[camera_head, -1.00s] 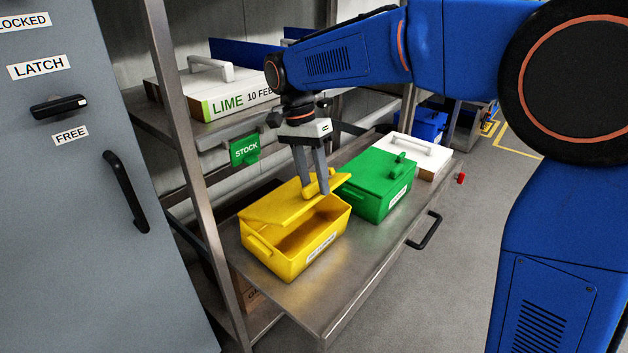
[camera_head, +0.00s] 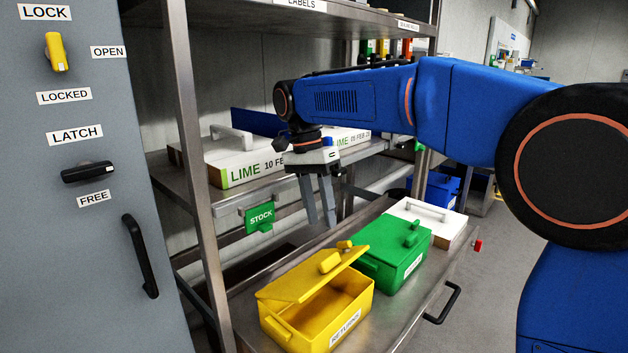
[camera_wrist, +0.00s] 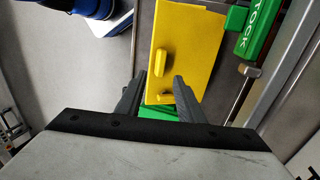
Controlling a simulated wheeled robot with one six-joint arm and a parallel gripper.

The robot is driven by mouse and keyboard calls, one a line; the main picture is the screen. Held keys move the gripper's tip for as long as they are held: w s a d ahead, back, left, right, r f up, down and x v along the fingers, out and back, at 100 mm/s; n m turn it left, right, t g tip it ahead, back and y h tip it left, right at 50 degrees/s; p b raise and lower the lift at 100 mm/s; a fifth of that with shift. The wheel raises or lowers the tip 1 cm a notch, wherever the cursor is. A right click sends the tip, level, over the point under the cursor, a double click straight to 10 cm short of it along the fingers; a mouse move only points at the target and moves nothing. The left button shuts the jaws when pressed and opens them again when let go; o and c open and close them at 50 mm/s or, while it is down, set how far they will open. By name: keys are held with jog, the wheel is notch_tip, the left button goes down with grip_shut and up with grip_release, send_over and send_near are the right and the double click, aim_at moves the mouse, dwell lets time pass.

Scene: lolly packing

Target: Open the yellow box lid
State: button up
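The yellow box (camera_head: 345,318) stands on the metal surface, with a "RETURNS" label on its front. Its yellow lid (camera_head: 297,284) is raised and tilted, leaving a gap into the box at the front right. A yellow handle (camera_head: 330,262) sits on the lid. My gripper (camera_head: 321,223) is above and behind the lid, apart from it, with nothing between its fingers. In the wrist view my gripper (camera_wrist: 159,75) has its two fingers spread, with the yellow lid (camera_wrist: 190,45) beyond them. Part of the box interior is hidden by the lid.
A green box (camera_head: 385,265) with a closed lid stands right behind the yellow one. A white box (camera_head: 450,227) is farther back. A shelf post (camera_head: 195,140) and a green STOCK sign (camera_head: 260,216) are close to the left. Grey floor is clear at the right.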

jog(key=v, duration=0.8)
jog(key=shift+r, duration=0.1)
